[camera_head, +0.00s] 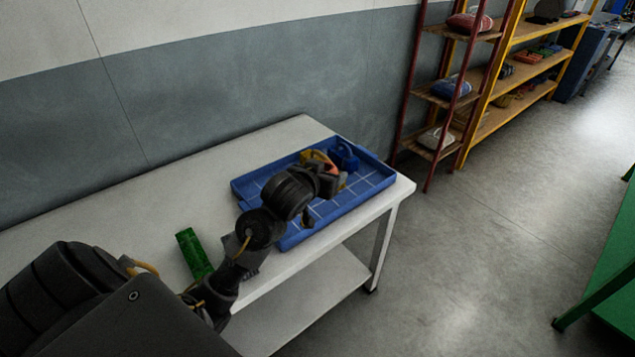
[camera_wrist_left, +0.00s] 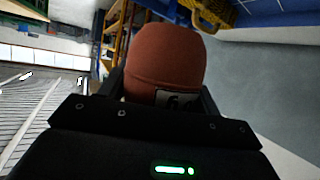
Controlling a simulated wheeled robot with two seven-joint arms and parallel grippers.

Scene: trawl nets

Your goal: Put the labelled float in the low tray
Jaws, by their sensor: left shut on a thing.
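The labelled float (camera_wrist_left: 168,58) is a rounded red-brown piece with a white label marked in black near its lower end in the left wrist view. My left gripper (camera_head: 331,180) is shut on it. In the head view the gripper is over the low blue tray (camera_head: 294,239), and only a small orange-red part of the float shows past the fingers. The tray lies on the white table and has a grid of pale lines on its floor. I cannot tell whether the float touches the tray. My right gripper is not in view.
Shelves (camera_head: 520,75) stand beyond the table.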

